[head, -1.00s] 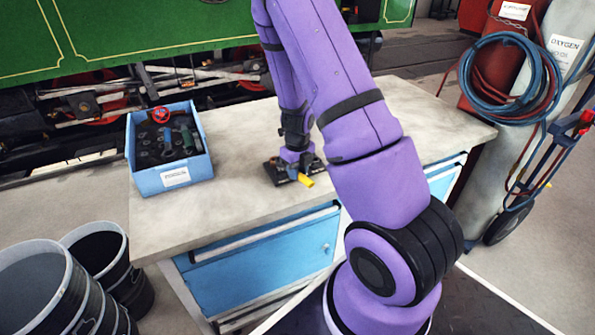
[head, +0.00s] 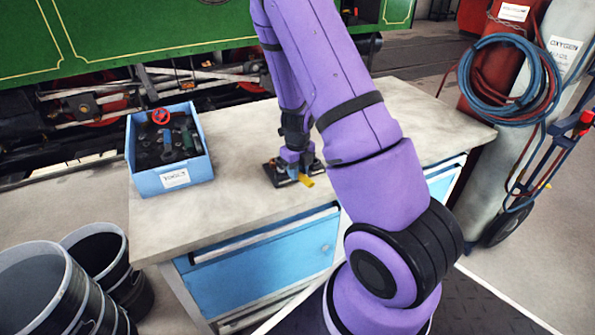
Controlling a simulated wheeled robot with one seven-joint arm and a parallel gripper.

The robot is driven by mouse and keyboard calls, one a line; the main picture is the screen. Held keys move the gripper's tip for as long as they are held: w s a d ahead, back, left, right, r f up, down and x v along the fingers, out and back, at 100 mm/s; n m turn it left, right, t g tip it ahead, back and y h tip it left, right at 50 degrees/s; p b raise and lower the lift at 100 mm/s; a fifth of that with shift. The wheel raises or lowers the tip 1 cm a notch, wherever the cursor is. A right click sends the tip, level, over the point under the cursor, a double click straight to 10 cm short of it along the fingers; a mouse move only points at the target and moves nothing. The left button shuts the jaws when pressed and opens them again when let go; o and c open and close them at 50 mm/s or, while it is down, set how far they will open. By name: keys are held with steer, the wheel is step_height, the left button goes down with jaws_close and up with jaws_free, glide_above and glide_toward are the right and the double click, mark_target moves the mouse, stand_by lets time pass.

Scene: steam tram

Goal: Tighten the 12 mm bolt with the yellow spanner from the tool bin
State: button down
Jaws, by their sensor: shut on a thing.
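My gripper (head: 293,173) points down over the bench top and is shut on the yellow spanner (head: 307,181). Only the yellow end of the spanner shows, sticking out to the lower right of the jaws. A dark flat plate or block (head: 272,174) lies on the bench right under my gripper. The 12 mm bolt cannot be made out; my gripper and arm cover that spot. The blue tool bin (head: 150,184) stands on the left of the bench with several tools inside, among them a red round-topped one and a green-handled one.
The grey bench top (head: 225,205) is clear between the bin and my gripper. Dark buckets (head: 105,262) stand on the floor at left. Gas cylinders with coiled blue and red hoses (head: 508,80) stand at right. The green tram (head: 150,30) is behind the bench.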

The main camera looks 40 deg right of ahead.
steer(key=shift+r, duration=0.95)
stand_by(1.2)
steer(key=shift+r, duration=1.3)
